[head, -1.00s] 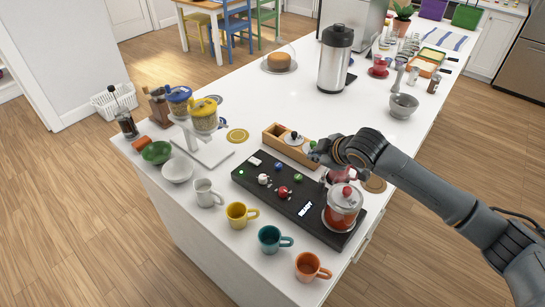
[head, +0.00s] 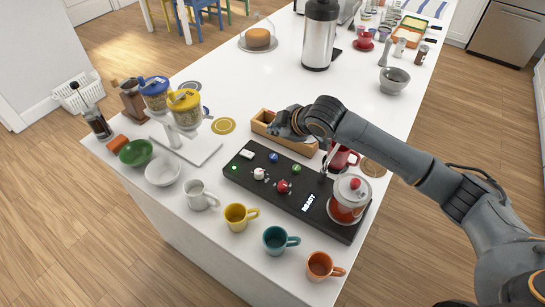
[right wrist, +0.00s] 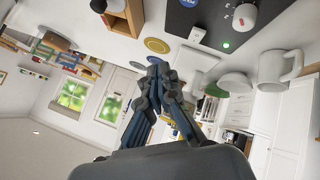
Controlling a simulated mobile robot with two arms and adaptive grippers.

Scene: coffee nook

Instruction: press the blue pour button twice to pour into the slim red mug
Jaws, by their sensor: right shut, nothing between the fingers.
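The blue button (head: 273,157) sits on the black control panel (head: 232,170), near its back edge, left of a green button (head: 296,168). In the right wrist view a bit of the panel (right wrist: 205,18) shows at the top. A red mug (head: 343,158) stands behind the right part of the panel, by a thin metal spout, partly hidden by it; I cannot tell if it is the slim one. My right gripper (head: 274,124) is shut and empty, behind and above the blue button, apart from it. Its closed fingertips (right wrist: 158,68) show in the right wrist view. My left gripper is not in view.
A wooden box (head: 262,116) lies behind the panel, partly hidden by my right gripper. A glass pot of red liquid (head: 348,200) stands at the panel's right end. White, yellow (head: 236,216), teal and orange mugs line the front edge. Counter space behind the box is clear.

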